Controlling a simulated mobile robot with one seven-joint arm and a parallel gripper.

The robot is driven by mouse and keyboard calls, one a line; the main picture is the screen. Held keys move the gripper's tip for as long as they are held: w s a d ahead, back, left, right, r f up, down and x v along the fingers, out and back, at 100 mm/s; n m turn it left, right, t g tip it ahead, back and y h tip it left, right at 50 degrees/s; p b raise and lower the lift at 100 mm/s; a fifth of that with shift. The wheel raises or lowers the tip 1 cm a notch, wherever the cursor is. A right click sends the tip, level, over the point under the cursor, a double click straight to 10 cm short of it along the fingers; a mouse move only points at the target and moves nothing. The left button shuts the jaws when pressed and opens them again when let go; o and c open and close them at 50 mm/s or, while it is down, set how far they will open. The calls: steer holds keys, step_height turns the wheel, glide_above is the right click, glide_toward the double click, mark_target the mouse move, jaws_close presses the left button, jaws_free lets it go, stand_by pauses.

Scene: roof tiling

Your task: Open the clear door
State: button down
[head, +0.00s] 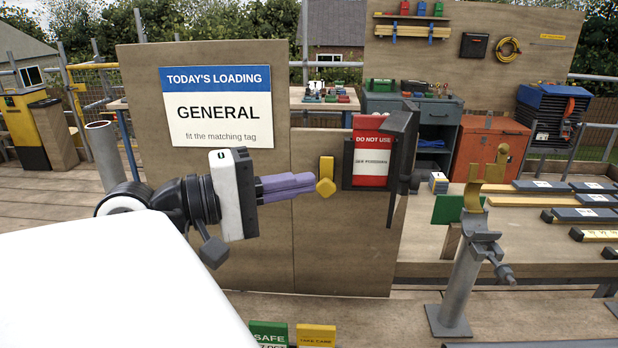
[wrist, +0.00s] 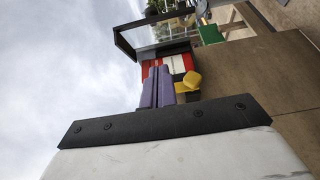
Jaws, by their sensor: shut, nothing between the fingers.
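The clear door (head: 403,165) is a dark-framed panel on the right side of a shallow box on the wooden board. It stands swung out from the board at an angle. Its dark frame also shows in the wrist view (wrist: 124,44). Inside the box hangs a red and white "DO NOT USE" tag (head: 371,150). My gripper (head: 316,182) has purple fingers, shut and empty, pointing right at the box's left side. Its fingers also show in the wrist view (wrist: 155,85). A yellow knob-like piece (head: 326,178) is close to the fingertips; whether they touch is unclear.
A "GENERAL" loading sign (head: 217,107) is on the board at left. A grey post with a yellow holder (head: 465,265) and a green plate (head: 447,209) stand at right. Green (head: 268,334) and yellow (head: 316,336) tags are at the bottom. An orange cabinet (head: 490,145) stands behind.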

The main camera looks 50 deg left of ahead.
steer(key=p, duration=0.2)
glide_toward(402, 169)
steer(key=w+a, duration=0.1)
steer(key=w, duration=0.1)
steer(key=shift+w+d+f, duration=0.15)
steer(key=shift+w+d, duration=0.25)
steer(key=shift+d, duration=0.4)
steer(key=shift+w+d+f, duration=0.1)
steer(key=shift+w+d, duration=0.3)
steer(key=shift+d, duration=0.45)
steer(key=shift+d+y+p, duration=0.2)
steer(key=shift+y+p, duration=0.1)
